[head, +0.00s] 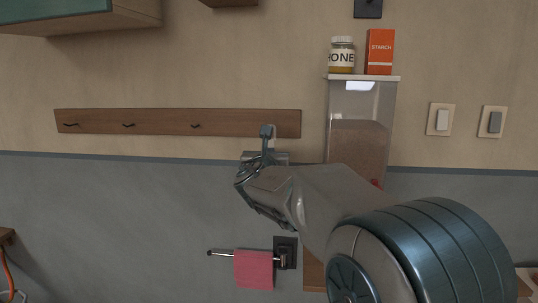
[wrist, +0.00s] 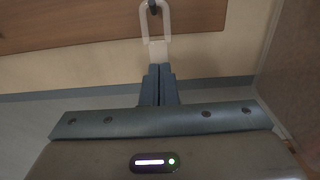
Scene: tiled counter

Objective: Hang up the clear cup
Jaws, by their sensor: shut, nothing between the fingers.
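My gripper (wrist: 158,82) is shut, with its fingers pressed together and pointing at the wooden hook board (head: 95,121). A pale loop-shaped piece (wrist: 145,25) with a small block at its base shows just beyond the fingertips in the wrist view. It looks like the clear cup's handle; I make out no cup body. A dark hook (wrist: 153,7) shows inside the loop's upper end; I cannot tell whether it bears the loop. In the head view my gripper (head: 267,132) is in front of the right part of the board and hides that spot.
Three hooks to the left on the board look bare. A tall clear bin (head: 362,106) with brown contents stands right of my gripper, with a jar (head: 342,56) and an orange starch box (head: 380,52) on top.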

